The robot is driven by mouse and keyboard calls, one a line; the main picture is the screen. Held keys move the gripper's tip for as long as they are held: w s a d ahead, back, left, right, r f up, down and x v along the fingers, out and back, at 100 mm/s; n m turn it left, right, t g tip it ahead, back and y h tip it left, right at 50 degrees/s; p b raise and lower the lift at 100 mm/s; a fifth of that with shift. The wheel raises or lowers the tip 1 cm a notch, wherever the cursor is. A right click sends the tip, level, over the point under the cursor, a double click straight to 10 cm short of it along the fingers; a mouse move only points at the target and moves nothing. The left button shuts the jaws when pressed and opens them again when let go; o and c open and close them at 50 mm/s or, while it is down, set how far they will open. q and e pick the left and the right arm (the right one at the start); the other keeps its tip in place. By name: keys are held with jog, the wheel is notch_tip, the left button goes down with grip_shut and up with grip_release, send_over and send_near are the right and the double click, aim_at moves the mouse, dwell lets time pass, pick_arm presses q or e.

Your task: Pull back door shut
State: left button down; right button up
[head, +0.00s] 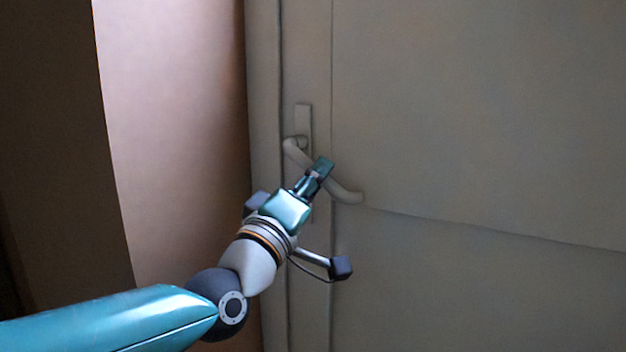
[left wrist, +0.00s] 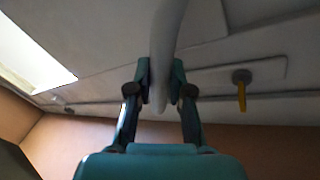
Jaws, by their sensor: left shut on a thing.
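The back door (head: 480,130) is a grey-beige panelled door filling the right half of the head view. Its lever handle (head: 347,194) slopes down to the right from a tall narrow plate (head: 304,118). My left gripper (head: 322,168) is at the middle of the lever, its fingers shut on it. In the left wrist view the pale handle (left wrist: 168,35) runs down between the two fingertips (left wrist: 160,85). The gripper hides part of the lever and the lower plate. My right gripper is in neither view.
A pinkish plaster wall (head: 175,130) stands left of the door, with a dark strip beyond it. The left wrist view shows a yellow key-like piece (left wrist: 242,95) on the door and a bright opening (left wrist: 30,62) at upper left.

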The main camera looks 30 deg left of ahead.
pick_arm(q)
jog(key=shift+s+f, duration=0.15)
jog(key=shift+s, duration=0.35)
jog(key=c, duration=1.1)
grip_release()
jog(key=shift+s+r, duration=0.2)
jog(key=shift+s, duration=0.1)
jog(key=shift+o, duration=0.2)
jog(key=shift+w+f, duration=0.1)
jog(key=v, duration=1.2)
jog(key=shift+a, duration=0.15)
